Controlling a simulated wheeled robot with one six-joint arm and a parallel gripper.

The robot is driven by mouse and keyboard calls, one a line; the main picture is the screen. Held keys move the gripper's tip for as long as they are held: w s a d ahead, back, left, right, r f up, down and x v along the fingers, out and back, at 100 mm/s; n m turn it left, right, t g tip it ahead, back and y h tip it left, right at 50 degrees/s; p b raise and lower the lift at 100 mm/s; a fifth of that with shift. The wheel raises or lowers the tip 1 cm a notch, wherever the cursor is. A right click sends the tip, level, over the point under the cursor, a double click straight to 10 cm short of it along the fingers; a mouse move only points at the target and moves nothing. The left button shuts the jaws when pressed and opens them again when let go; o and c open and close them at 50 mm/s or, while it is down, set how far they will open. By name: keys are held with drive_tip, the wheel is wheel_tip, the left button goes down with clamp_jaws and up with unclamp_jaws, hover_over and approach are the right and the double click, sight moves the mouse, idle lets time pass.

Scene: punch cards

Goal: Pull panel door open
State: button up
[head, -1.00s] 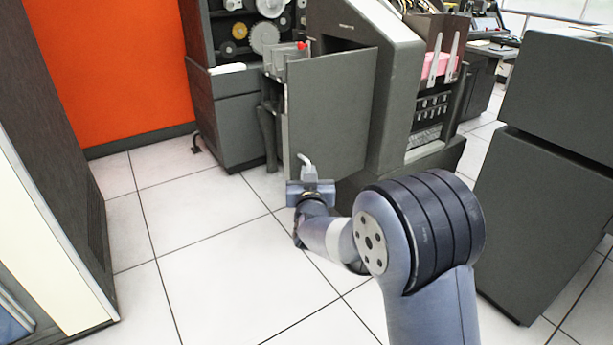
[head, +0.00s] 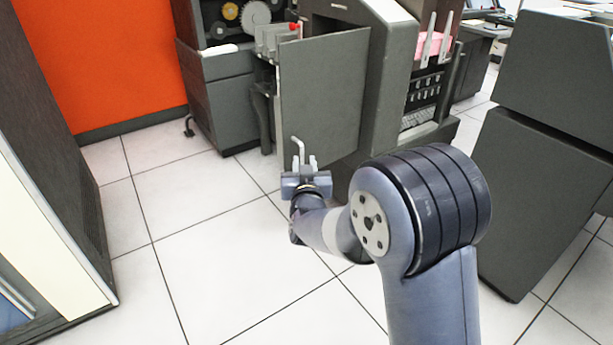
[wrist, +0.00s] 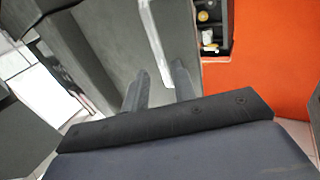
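The panel door (head: 322,95) is a flat dark grey panel standing swung out from the grey machine in the head view. It fills the upper middle of the wrist view (wrist: 112,40), with a pale strip (wrist: 155,40) along it. My gripper (head: 305,150) is at the lower left part of the door, near its free edge. In the wrist view the two fingers of my gripper (wrist: 161,78) stand apart, with the pale strip running down between them. Whether either finger touches the door cannot be told.
The machine's body (head: 388,90) stands right of the door. A dark grey cabinet (head: 545,150) is close on the right, and another (head: 45,130) on the left. An orange wall (head: 100,60) is behind. White tiled floor (head: 200,240) is clear at lower left.

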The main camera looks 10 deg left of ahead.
sight(303, 157)
drive_tip(key=p+v, duration=0.1)
drive_tip(key=v, duration=0.6)
idle(0.4)
drive_tip(key=b+x, duration=0.2)
drive_tip(key=x, duration=0.7)
drive_tip(key=shift+x, duration=0.8)
drive_tip(key=shift+a, duration=0.1)
